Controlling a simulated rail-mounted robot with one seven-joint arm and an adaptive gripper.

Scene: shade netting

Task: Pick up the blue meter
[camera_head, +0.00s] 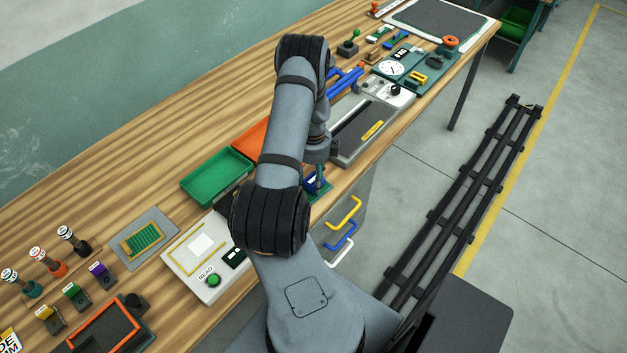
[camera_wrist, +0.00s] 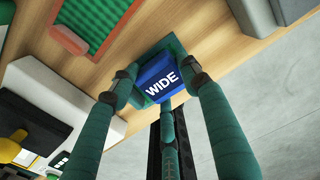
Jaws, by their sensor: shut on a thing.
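The blue meter (camera_wrist: 156,84) is a small blue block with the white word WIDE on it. In the wrist view it sits between the dark green fingers of my gripper (camera_wrist: 160,73), which is shut on it. A dark green plate (camera_wrist: 177,46) shows around and behind the meter. In the head view the meter (camera_head: 313,183) is a small blue patch near the front edge of the bench, mostly hidden by my arm. I cannot tell whether it is clear of the bench top.
On the wooden bench (camera_head: 120,170), a green tray (camera_head: 217,178) and an orange tray (camera_head: 255,139) lie behind the meter. A white box with a READ button (camera_head: 206,262) stands to its left and a grey tray (camera_head: 362,130) to its right. Coloured handles (camera_head: 342,212) show below the front edge.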

